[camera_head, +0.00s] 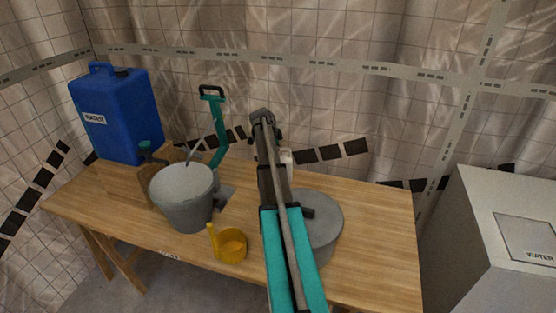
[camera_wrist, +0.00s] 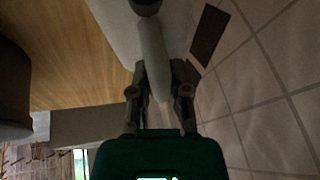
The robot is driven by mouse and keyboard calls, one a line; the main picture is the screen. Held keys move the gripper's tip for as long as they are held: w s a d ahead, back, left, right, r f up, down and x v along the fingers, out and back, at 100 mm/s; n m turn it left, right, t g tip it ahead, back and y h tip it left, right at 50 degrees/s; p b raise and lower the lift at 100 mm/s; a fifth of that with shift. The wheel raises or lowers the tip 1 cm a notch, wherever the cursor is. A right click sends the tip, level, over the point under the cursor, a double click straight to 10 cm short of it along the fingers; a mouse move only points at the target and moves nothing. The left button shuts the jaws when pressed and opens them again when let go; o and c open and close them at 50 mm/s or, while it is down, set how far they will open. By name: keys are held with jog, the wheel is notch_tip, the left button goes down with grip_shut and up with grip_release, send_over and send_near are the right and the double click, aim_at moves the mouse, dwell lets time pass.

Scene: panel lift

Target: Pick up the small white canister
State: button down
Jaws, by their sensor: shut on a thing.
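The small white canister (camera_wrist: 153,52) is a pale, narrow cylinder with a dark cap, in the upper middle of the wrist view. My gripper (camera_wrist: 160,72) is shut on it, with one dark finger on each side. In the head view a small white part of what looks like the canister (camera_head: 287,156) shows just right of my arm. My arm covers most of it and the fingers there. I cannot tell whether the canister touches the table.
The wooden table (camera_head: 375,215) holds a grey bucket (camera_head: 184,205), a yellow cup (camera_head: 232,246), a blue water jug (camera_head: 115,115), a teal hand pump (camera_head: 219,135) and a grey round pot (camera_head: 325,222) beside my arm. A tiled wall stands close behind. A grey box (camera_head: 500,235) is at the right.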

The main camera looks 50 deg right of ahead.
jog(key=shift+r, duration=0.1)
notch_tip(320, 180, up, 3)
jog(key=p, duration=0.3)
jog(key=s+a+r+p, duration=0.6)
jog(key=a+r+p, duration=0.3)
jog(key=a, duration=0.3)
jog(key=shift+a+r+p, duration=0.25)
jog(key=shift+r+p, duration=0.15)
jog(key=shift+p, duration=0.1)
jog(key=shift+s+r, duration=0.1)
dwell(1.2)
